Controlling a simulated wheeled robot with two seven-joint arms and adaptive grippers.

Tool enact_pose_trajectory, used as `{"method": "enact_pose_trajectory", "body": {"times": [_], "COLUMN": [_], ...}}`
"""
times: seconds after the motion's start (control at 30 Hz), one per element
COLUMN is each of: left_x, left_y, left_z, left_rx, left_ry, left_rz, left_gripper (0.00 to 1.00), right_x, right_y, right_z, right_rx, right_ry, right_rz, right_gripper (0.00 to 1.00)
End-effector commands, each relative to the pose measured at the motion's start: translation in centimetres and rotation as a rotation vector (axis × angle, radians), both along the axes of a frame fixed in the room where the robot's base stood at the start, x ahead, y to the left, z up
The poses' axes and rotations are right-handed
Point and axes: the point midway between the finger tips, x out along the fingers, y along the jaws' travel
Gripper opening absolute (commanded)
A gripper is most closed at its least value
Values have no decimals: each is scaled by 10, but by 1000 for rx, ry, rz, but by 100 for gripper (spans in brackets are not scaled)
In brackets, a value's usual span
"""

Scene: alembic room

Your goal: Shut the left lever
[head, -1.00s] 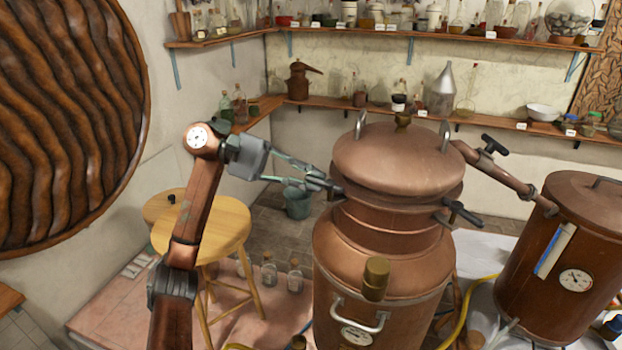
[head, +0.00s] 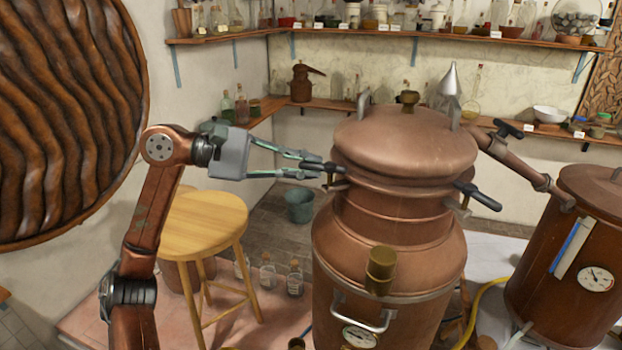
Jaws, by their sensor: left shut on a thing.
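The copper still (head: 385,235) stands in the middle with its domed lid (head: 400,150) on top. The left lever (head: 338,168) is a dark handle on the left side of the collar below the lid. My left gripper (head: 322,171) reaches it from the left and is shut on it, its fingertips at the lever's end. The right lever (head: 478,195) sticks out on the right side of the collar, pointing down to the right. My right gripper is not in view.
A wooden stool (head: 203,225) stands below my left arm, with a grey-green bucket (head: 300,205) behind it. A second copper vessel (head: 565,265) stands at right, joined by a pipe (head: 510,165). Shelves with glassware line the walls.

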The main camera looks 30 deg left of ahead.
Motion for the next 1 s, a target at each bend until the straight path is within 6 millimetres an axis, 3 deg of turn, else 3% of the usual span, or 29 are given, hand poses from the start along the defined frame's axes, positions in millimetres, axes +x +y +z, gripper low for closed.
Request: {"method": "enact_pose_trajectory", "body": {"times": [0.03, 0.1, 0.4, 1.0], "left_x": [-1, -4, -15, -24], "left_y": [-1, -2, -10, -20], "left_z": [-9, -9, -6, -1], "left_rx": [11, 11, 14, 6], "left_ry": [1, 1, -2, 3], "left_rz": [49, 116, 399, 689], "left_gripper": [0, 0, 0, 0], "right_x": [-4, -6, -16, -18], "right_y": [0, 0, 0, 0], "right_z": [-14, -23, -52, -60], "right_rx": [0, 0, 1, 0], "right_ry": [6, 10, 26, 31], "right_rz": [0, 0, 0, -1], "right_gripper": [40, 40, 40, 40]}}
